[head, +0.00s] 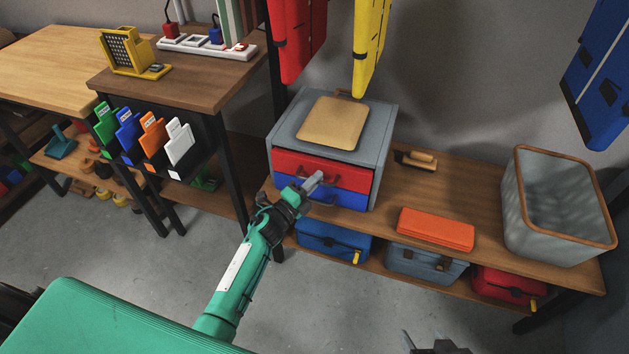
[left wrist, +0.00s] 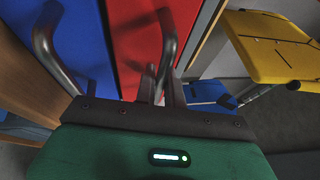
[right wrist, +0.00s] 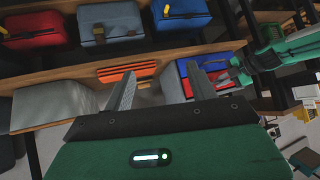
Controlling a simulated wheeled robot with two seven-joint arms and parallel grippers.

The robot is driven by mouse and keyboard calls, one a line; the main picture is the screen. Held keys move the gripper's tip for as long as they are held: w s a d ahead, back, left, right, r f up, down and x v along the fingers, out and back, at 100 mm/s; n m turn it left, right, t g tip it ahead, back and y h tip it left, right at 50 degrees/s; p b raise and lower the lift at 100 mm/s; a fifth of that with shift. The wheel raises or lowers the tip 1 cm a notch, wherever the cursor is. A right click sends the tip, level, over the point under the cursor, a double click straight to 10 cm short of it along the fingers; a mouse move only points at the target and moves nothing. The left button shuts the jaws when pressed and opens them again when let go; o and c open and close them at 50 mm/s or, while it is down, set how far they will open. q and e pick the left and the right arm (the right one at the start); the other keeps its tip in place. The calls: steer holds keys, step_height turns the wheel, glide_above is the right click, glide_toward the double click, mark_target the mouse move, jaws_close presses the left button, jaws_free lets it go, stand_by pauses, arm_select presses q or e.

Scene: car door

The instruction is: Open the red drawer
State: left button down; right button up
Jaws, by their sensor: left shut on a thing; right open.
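The red drawer (head: 292,162) is the upper drawer of a small grey cabinet (head: 384,140); its front looks level with the cabinet or nearly so. The blue drawer (head: 345,198) is below it. My left gripper (head: 314,181) is at the red drawer's front, shut on its dark handle (left wrist: 168,32). The red front (left wrist: 134,40) fills the upper middle of the left wrist view, and the blue drawer's handle (left wrist: 42,38) is beside it. My right gripper (right wrist: 162,92) is open and empty, away from the cabinet; only its tip shows at the head view's bottom edge.
A tan board (head: 333,122) lies on the cabinet. The wooden bench (head: 480,180) also holds a brush (head: 416,159), an orange case (head: 436,229) and a grey bin (head: 555,228). Toolboxes stand on the shelf below. The floor in front is clear.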

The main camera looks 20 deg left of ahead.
arm_select(q)
steer(key=s+p, duration=0.3)
steer(key=s, duration=1.7)
steer(key=shift+s+a+p, duration=0.15)
steer(key=shift+a+p, duration=0.2)
steer(key=shift+p, duration=0.05)
arm_select(e)
steer(key=s+d+r+g+h, duration=0.1)
steer(key=s+d+g+h, duration=0.2)
steer(key=d, duration=0.4)
steer(key=shift+s+r+m+g, duration=0.15)
steer(key=shift+s+m+g, duration=0.25)
steer(key=shift+s+g, duration=0.55)
steer(key=shift+d, duration=0.1)
arm_select(q)
steer(key=c, duration=1.5)
jaws_free()
steer(key=v, duration=1.3)
steer(key=shift+s+a, duration=0.2)
steer(key=shift+s, duration=0.15)
arm_select(e)
steer(key=shift+a+r, duration=0.15)
steer(key=shift+a, duration=0.05)
